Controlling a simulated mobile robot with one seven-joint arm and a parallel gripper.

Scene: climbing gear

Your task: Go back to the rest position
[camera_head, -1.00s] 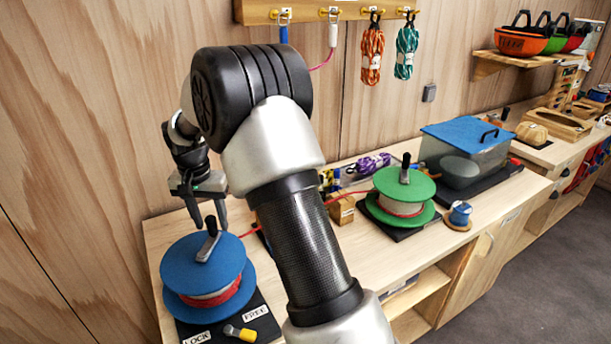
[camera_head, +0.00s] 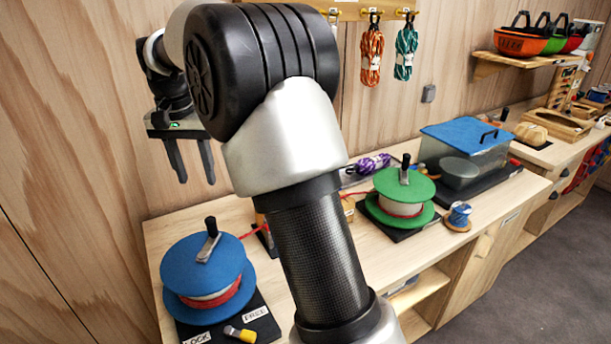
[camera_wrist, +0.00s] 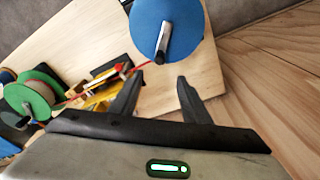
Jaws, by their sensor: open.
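My gripper (camera_head: 193,162) is open and empty. It hangs in the air in front of the wood wall, above and behind the blue spool (camera_head: 205,270) and clear of it. In the wrist view, my gripper's fingers (camera_wrist: 157,97) are spread apart with the blue spool (camera_wrist: 178,22) beyond them, and nothing is between them. The blue spool stands on a black base with LOCK and FREE labels and has a crank handle on top. My arm hides part of the bench behind it.
The wooden bench (camera_head: 185,218) also holds a green spool (camera_head: 413,188), a lidded clear box (camera_head: 465,165) and a small blue reel (camera_head: 459,215). Orange rope (camera_head: 371,55) and teal rope (camera_head: 405,53) hang from the wall rack. Helmets (camera_head: 520,42) sit on a shelf at right.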

